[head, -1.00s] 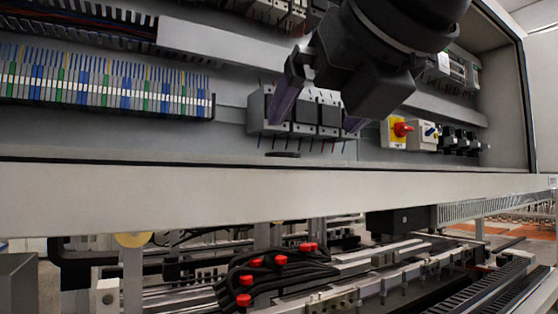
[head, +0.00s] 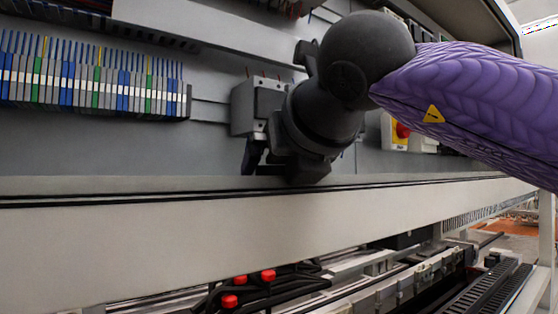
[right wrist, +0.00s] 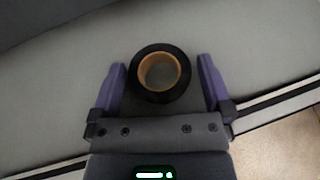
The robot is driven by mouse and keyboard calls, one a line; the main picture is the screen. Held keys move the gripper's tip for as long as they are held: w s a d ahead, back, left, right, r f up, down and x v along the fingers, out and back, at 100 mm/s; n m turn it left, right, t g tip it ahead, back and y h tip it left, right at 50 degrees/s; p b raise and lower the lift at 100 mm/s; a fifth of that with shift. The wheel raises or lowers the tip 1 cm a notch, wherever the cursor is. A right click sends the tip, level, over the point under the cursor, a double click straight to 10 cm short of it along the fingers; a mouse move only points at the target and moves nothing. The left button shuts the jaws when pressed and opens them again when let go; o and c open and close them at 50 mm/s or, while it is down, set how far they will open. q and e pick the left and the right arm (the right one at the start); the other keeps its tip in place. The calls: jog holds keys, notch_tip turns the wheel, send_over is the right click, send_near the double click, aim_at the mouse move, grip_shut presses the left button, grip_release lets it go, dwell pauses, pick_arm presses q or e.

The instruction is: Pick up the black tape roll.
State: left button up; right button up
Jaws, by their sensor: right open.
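The black tape roll (right wrist: 160,98) lies flat on the grey cabinet floor in the right wrist view, with its tan core facing up. It is hidden behind my right arm in the head view. My right gripper (right wrist: 161,62) is open, with one purple finger on each side of the roll and a visible gap on both sides. In the head view my right gripper (head: 260,168) points down at the cabinet's front ledge, its fingers partly hidden. My left gripper is not in view.
A row of terminal blocks (head: 90,78) is on the cabinet's back panel at left. A grey module (head: 258,105) is mounted close behind my right gripper. The cabinet's front lip (head: 130,235) runs across below. Red-capped parts (head: 268,276) are underneath.

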jog(key=shift+s, duration=0.15)
jog(key=shift+c, duration=0.5)
jog(key=c, duration=1)
